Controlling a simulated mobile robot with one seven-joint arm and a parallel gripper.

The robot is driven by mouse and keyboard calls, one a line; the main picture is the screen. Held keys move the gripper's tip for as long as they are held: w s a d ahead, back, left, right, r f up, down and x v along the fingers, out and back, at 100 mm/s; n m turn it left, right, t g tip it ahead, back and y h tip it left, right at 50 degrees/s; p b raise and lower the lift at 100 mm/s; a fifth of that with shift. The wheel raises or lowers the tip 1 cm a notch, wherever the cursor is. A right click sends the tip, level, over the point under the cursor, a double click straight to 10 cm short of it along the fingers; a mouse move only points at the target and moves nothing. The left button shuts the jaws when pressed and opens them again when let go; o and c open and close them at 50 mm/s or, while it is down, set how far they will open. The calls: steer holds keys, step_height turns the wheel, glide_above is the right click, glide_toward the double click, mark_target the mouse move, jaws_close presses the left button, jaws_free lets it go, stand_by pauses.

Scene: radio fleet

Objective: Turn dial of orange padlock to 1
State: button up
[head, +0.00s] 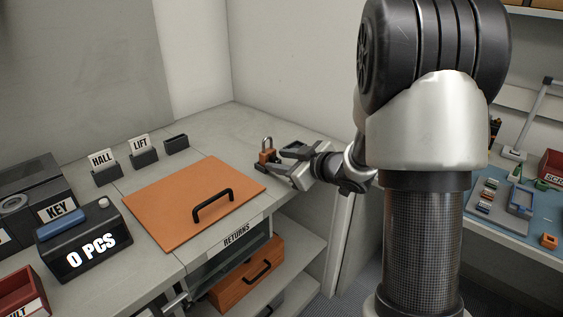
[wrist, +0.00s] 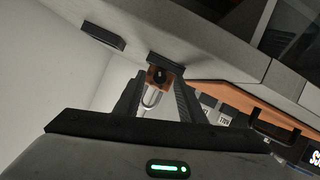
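The orange padlock (head: 266,156) stands on the grey counter near the back corner, its metal shackle upward. In the wrist view the padlock (wrist: 157,76) shows an orange-brown face with a dark round dial; the mark on the dial is too small to read. My gripper (head: 284,160) is at the right of the padlock, fingers pointing toward it. In the wrist view my gripper (wrist: 157,92) is open, with a finger on each side of the padlock and visible gaps beside the shackle. I cannot tell whether either finger touches the body.
An orange lid (head: 165,200) with a black handle lies on the counter in front. HALL (head: 107,174) and LIFT (head: 143,158) tag holders and an empty dark holder (head: 176,144) stand left of the padlock. A wall rises behind. A blue mat (head: 500,225) with small parts lies right.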

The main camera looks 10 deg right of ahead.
jaws_close()
steer(key=shift+f+n+b, duration=0.3)
steer(key=shift+b, duration=0.75)
steer(key=shift+r+t, duration=0.25)
steer(key=shift+t, duration=0.05)
jaws_free()
steer(key=shift+s, duration=0.1)
steer(key=p+v, duration=0.3)
steer(key=v, duration=1.4)
steer(key=shift+s+a+r+p, duration=0.25)
steer(key=shift+p, duration=0.15)
